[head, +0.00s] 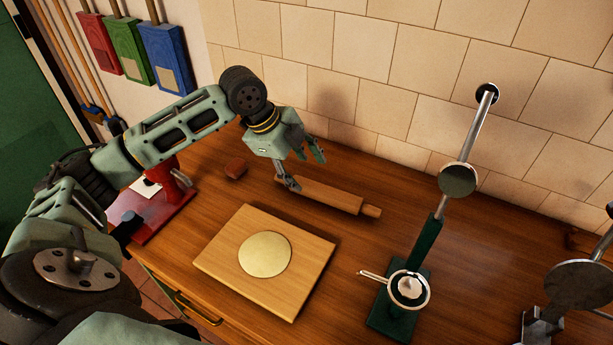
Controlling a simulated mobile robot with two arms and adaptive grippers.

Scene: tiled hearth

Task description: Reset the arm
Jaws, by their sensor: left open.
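My left arm (180,130) comes in from the left and reaches over the wooden counter. My left gripper (306,170) is open and empty, its two fingers spread apart. It hangs above the left end of a wooden rolling pin (332,196), and one fingertip overlaps the pin in the picture. I cannot tell whether the fingertip touches it. My right gripper is not seen in this view.
A wooden board (220,255) holds a round flat dough disc (265,254). A green stand (388,318) with a metal lever and a small pan (410,289) is to the right. A tiled wall (390,60) bounds the back.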

